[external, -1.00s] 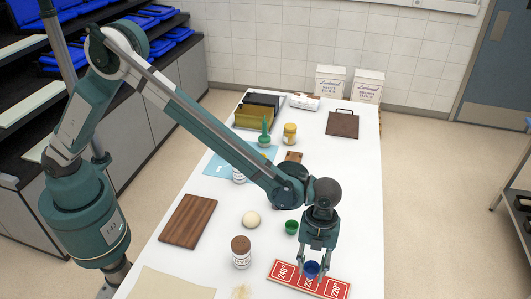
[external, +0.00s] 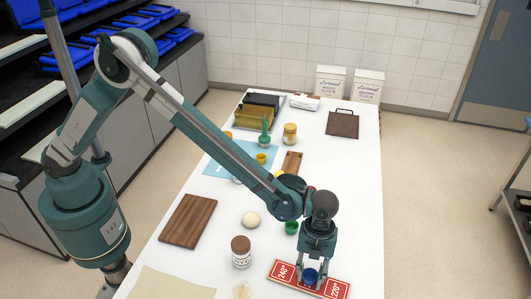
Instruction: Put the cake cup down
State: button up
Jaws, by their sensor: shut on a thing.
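A blue cake cup (external: 309,276) is between the fingers of my gripper (external: 309,279), which is shut on it. The cup is over the middle of the red board (external: 337,289) with white temperature labels at the front of the table. The labels "240°" and "220°" show on either side of it; the middle label is mostly hidden by the cup and fingers. I cannot tell whether the cup's base touches the board. A green cup (external: 291,227) stands just behind, left of my gripper, and a yellow cup (external: 261,158) is on the blue mat (external: 217,164) farther back.
A brown-lidded jar (external: 241,252) and a dough ball (external: 251,219) stand left of the red board. A dark wooden board (external: 188,221) lies at the table's left edge. A green bottle (external: 265,134) and a yellow jar (external: 290,134) stand farther back. The table's right side is clear.

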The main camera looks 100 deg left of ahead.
aim_at(310, 275)
jog(key=shift+f, duration=0.15)
jog(key=o, duration=0.8)
jog(key=shift+c, duration=0.2)
notch_tip(310, 275, up, 12)
jog(key=a, duration=0.1)
jog(key=shift+a, duration=0.4)
dwell(0.6)
